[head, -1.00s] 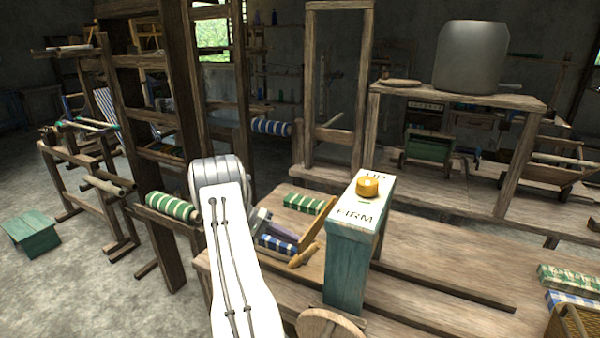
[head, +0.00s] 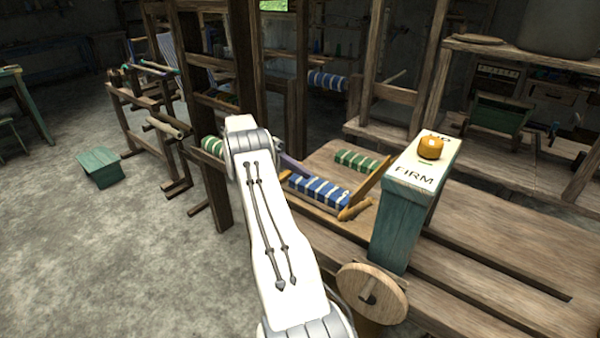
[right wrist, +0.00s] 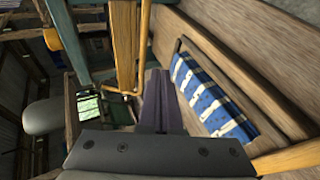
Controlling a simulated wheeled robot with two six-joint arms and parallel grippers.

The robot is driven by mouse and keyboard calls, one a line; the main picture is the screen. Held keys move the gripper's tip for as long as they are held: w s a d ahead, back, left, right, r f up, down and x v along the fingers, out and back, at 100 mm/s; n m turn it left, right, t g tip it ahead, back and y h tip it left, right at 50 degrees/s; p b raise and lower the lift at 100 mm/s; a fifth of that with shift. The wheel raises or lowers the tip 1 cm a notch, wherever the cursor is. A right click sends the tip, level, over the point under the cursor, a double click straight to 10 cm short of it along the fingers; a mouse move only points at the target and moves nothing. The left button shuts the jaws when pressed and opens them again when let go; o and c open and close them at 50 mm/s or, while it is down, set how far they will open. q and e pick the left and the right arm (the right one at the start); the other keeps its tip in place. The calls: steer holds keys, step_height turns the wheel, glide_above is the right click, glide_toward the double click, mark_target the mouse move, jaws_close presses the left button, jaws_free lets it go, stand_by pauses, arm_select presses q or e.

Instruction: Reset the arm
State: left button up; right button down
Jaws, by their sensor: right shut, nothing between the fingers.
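My right arm's white link runs up the middle of the head view and hides part of the scene behind it. My right gripper (head: 296,167) shows as a small purple piece beyond the arm, near a blue-and-white striped bundle (head: 320,190). In the right wrist view its two purple fingers (right wrist: 158,78) are together with nothing between them. The striped bundle (right wrist: 212,100) lies to the right of the fingers there, apart from them. A teal post (head: 400,222) with a white top marked FIRM carries an orange knob (head: 430,148). My left gripper is out of view.
A green-and-white bundle (head: 357,161) lies on the wooden bench behind the blue one. An orange-brown wooden bar (head: 372,183) stands close by. A round wooden wheel (head: 372,293) is at the bench front. A teal stool (head: 100,167) stands on open floor at left.

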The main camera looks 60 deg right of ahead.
steer(key=shift+w+a, duration=0.1)
steer(key=shift+w, duration=0.05)
stand_by(0.5)
steer(key=w+a+r+n+t+h+p, duration=0.1)
steer(key=w+a+r+n+t, duration=0.15)
steer(key=w+a, duration=0.35)
steer(key=w+a+r+n+t+h, duration=0.1)
steer(key=w+a+r+n+t, duration=0.2)
steer(key=a, duration=0.6)
steer(key=a+r+n+t+y+p, duration=0.1)
steer(key=a+n, duration=0.3)
steer(key=a, duration=0.5)
steer(key=a+r+n+t, duration=0.2)
steer(key=a+n, duration=0.1)
steer(key=a, duration=0.7)
steer(key=s+a+r+n+t+y+p, duration=0.1)
steer(key=s+a+n+t+y+p, duration=0.15)
steer(key=s+a+n, duration=0.7)
steer(key=s+a+f+n+y, duration=0.1)
steer(key=s+a+y, duration=0.2)
steer(key=s+a, duration=0.8)
steer(key=s, duration=0.4)
steer(key=shift+a+f+t, duration=0.2)
steer(key=shift+a+t, duration=0.05)
steer(key=shift+t, duration=0.15)
steer(key=shift+s, duration=0.1)
